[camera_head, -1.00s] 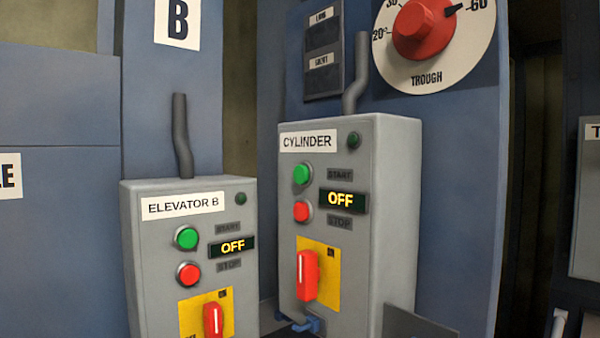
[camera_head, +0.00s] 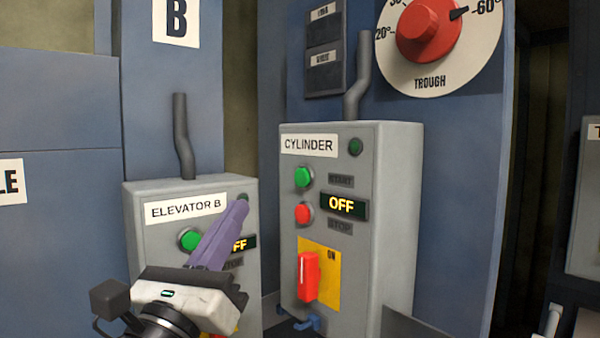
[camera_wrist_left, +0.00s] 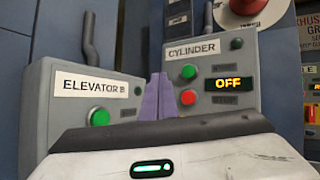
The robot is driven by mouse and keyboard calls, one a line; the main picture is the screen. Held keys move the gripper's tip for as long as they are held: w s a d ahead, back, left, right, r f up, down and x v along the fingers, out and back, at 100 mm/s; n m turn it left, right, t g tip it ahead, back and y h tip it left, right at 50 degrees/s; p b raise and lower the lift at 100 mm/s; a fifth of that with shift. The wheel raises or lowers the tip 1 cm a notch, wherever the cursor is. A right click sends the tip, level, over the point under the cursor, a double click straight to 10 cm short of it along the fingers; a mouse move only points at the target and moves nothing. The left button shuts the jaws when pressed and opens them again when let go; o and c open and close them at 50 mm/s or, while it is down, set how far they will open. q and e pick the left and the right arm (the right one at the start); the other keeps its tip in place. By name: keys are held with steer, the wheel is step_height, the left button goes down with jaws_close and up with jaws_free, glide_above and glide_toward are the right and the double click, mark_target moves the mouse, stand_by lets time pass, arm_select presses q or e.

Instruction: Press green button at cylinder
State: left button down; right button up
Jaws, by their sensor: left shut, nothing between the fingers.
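The grey CYLINDER box (camera_head: 390,200) stands right of centre in the head view. Its green START button (camera_head: 303,177) sits above a red STOP button (camera_head: 303,213), and its display (camera_head: 343,206) reads OFF. The green button also shows in the left wrist view (camera_wrist_left: 188,73). My left gripper (camera_head: 240,208) is shut and empty, its purple fingers pointing up and right. In the head view it lies in front of the ELEVATOR B box, left of the green button and apart from it. My right gripper is not in view.
The ELEVATOR B box (camera_head: 150,235) stands to the left, its display, red button and switch partly or wholly hidden by my left gripper. A red rotary switch (camera_head: 308,276) projects from the CYLINDER box. The TROUGH dial (camera_head: 428,82) is above.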

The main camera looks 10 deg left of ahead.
mark_target(302, 178)
arm_select(q)
steer(key=r, duration=0.1)
steer(key=s+r+m, duration=0.1)
steer(key=r+t, duration=0.1)
steer(key=shift+s+a+r+m, duration=0.1)
steer(key=shift+s+r+m, duration=0.15)
steer(key=shift+r+m, duration=0.15)
steer(key=shift+f, duration=0.1)
steer(key=w+d, duration=0.5)
steer(key=w, duration=0.2)
steer(key=shift+d+b, duration=0.25)
steer(key=shift+b, duration=0.15)
stand_by(1.6)
steer(key=shift+w+d, duration=0.25)
steer(key=shift+w, duration=0.05)
